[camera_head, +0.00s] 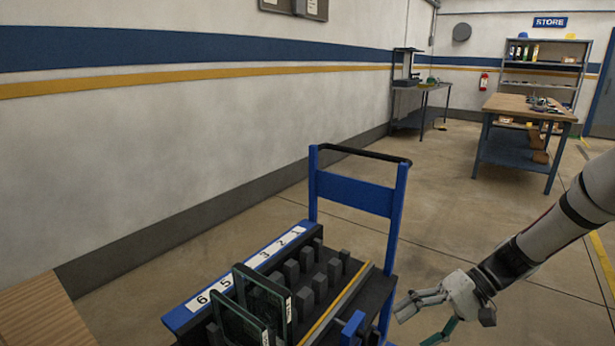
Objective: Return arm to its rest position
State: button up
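My arm (545,240) reaches in from the right edge, slanting down and left. My gripper (412,314) is at its end, low in the picture, just right of the blue trolley (352,192). Its pale grey fingers point left toward the trolley, and a teal part (441,333) slants below them. The gap between the fingertips is too small to read, and I see no clear object held. The gripper appears apart from the trolley, though the depth is hard to judge.
The trolley carries a numbered rack (262,258) with dark upright blocks and two dark green panels (262,300) near the front. A wooden surface (42,312) is at lower left. A workbench (522,108) and shelves stand at the back. Open floor lies between trolley and workbench.

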jog(key=s+a+r+n+h, duration=0.1)
jog(key=s+a+r+h, duration=0.15)
jog(key=s+r, duration=0.45)
jog(key=s+a+r+h, duration=0.2)
jog(key=s+r+h, duration=0.2)
jog(key=s+r, duration=0.3)
jog(key=s+d+r+t+h, duration=0.1)
jog(key=s+r+t+h, duration=0.1)
jog(key=s, duration=0.5)
jog(key=s+d+r+t+h, duration=0.1)
jog(key=s+r+h, duration=0.15)
jog(key=s, duration=0.45)
notch_tip(320, 180, up, 16)
jog(key=t+p, duration=0.2)
jog(key=p, duration=1.2)
jog(key=shift+w+t+y, duration=0.2)
jog(key=shift+t+y, duration=0.1)
jog(key=shift+t, duration=0.1)
jog(key=shift+f, duration=0.1)
